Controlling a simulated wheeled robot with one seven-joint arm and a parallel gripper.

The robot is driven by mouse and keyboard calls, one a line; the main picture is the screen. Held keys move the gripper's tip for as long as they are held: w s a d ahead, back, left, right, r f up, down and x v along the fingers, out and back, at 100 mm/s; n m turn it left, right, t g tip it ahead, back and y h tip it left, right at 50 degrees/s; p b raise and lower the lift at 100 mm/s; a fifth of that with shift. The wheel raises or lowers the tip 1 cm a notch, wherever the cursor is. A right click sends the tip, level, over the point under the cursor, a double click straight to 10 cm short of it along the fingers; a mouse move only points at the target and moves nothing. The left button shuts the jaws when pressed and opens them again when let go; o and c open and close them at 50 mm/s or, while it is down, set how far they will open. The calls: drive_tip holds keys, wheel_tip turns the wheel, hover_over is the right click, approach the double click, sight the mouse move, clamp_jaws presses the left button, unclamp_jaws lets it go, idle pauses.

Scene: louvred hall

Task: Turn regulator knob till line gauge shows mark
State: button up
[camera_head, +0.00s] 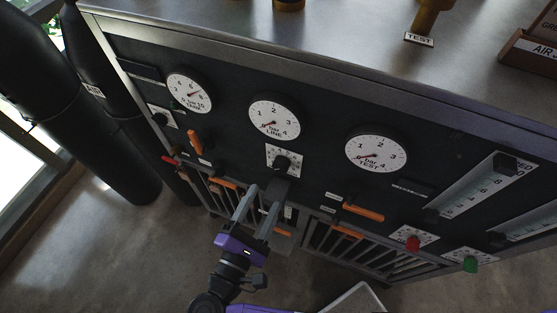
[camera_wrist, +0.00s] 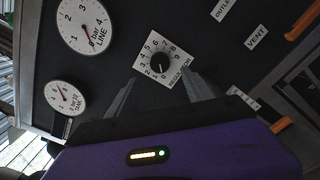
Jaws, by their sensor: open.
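The regulator knob (camera_head: 282,163) is a black knob on a white numbered dial plate below the line gauge. In the wrist view the regulator knob (camera_wrist: 160,64) lies ahead of and between my finger tips, its white pointer near the low end of the scale. The line gauge (camera_head: 274,119) is a round white dial marked to 4 bar; its red needle points to the low end, near 0. It also shows in the wrist view (camera_wrist: 87,26). My gripper (camera_head: 263,188) is open, its two grey fingers reaching toward the knob. Contact with the knob cannot be told.
A tank gauge (camera_head: 190,92) is at left and a test gauge (camera_head: 376,154) at right. Orange lever handles (camera_head: 363,212) stick out around the panel. Red (camera_head: 412,243) and green (camera_head: 470,264) knobs are lower right. Dark cylinders (camera_head: 100,110) stand at left.

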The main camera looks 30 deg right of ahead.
sight(280, 169)
drive_tip(key=shift+x, duration=4.95)
clamp_jaws()
